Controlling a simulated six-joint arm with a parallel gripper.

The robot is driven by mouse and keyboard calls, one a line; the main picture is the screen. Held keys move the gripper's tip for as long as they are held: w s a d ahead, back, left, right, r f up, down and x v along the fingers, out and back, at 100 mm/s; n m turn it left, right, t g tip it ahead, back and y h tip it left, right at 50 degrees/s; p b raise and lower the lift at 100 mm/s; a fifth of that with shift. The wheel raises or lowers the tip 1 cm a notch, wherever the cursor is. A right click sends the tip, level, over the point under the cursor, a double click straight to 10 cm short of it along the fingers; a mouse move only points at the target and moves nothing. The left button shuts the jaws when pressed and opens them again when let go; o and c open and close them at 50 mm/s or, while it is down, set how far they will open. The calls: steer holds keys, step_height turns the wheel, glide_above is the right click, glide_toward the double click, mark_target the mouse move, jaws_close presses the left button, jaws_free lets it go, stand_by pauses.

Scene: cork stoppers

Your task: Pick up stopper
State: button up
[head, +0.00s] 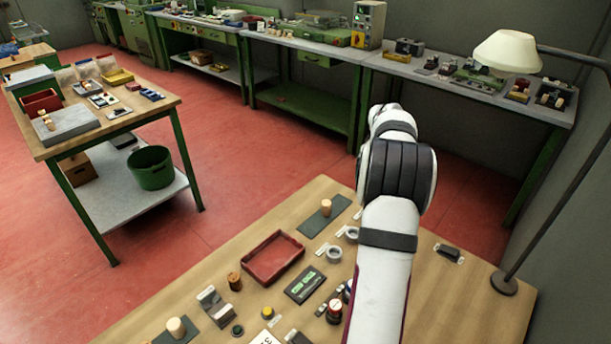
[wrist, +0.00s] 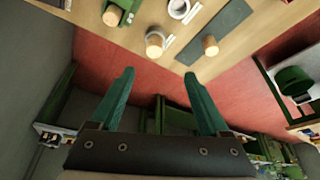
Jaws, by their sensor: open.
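In the head view a pale cork stopper (head: 327,206) stands on a dark mat (head: 312,226) near the table's far edge. Another stopper (head: 176,327) stands on a second dark mat at the front left. In the wrist view a stopper (wrist: 210,46) stands on a dark mat (wrist: 232,22). A round cork-coloured piece (wrist: 155,43) with a pale rim is to its left, and another (wrist: 112,15) lies near the top. My gripper (wrist: 158,75) is open, with nothing between its green fingers; they are apart from the stoppers. My arm hides the gripper in the head view.
On the wooden table are a red tray (head: 258,270), grey rings (head: 334,254), a dark box with a green display (head: 304,285) and a brown piece (head: 234,281). A lamp (head: 508,52) stands at the right. The table's right front is mostly clear.

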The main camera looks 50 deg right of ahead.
steer(key=x, duration=1.1)
steer(key=d+x, duration=0.1)
steer(key=x, duration=0.4)
steer(key=shift+s+d+f, duration=0.15)
steer(key=shift+s+f, duration=0.1)
steer(key=shift+s, duration=0.05)
jaws_close()
